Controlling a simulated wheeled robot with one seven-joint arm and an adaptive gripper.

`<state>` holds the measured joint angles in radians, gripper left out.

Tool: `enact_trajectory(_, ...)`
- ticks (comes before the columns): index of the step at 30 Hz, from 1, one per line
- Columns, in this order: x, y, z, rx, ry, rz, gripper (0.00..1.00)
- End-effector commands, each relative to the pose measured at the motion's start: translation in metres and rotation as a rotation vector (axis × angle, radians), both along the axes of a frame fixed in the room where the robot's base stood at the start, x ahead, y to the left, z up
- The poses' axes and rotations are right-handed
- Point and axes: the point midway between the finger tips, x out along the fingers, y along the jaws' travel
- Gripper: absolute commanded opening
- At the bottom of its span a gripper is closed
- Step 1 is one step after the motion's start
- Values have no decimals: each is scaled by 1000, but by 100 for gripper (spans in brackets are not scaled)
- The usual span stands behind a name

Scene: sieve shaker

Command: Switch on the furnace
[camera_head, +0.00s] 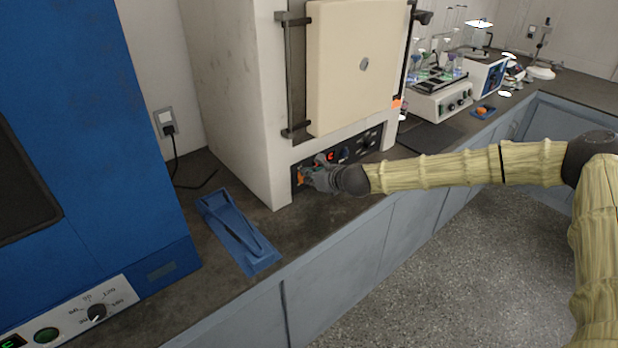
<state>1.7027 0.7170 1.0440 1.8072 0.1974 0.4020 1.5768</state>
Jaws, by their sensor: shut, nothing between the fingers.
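The furnace (235,90) is the tall white unit on the bench, with a cream door (350,75) that is closed. Its dark control panel (368,140) runs along the lower front and shows a small red lit display (331,156). My gripper (302,177) is shut and empty at the left end of this panel. It is right at or very near an orange-lit switch (299,175). Whether the fingertips touch the switch cannot be told. The gripper and wrist hide part of the panel.
A blue tray (258,262) with a blue tool lies on the bench left of the furnace. A large blue unit (100,130) stands at the far left. A shaker with flasks (440,98) stands beyond the furnace. A wall socket (165,122) with a black cable is behind.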

Motion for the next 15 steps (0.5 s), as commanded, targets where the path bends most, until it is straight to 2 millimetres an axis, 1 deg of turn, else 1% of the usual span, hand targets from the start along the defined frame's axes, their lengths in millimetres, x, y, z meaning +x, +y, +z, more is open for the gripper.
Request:
enact_trajectory(8,-2,-1,-2,0,0,1,0)
enact_trajectory(11,-7,-4,-4,0,0,4,0)
enact_trajectory(15,-19,-10,-7,1,1,13,0)
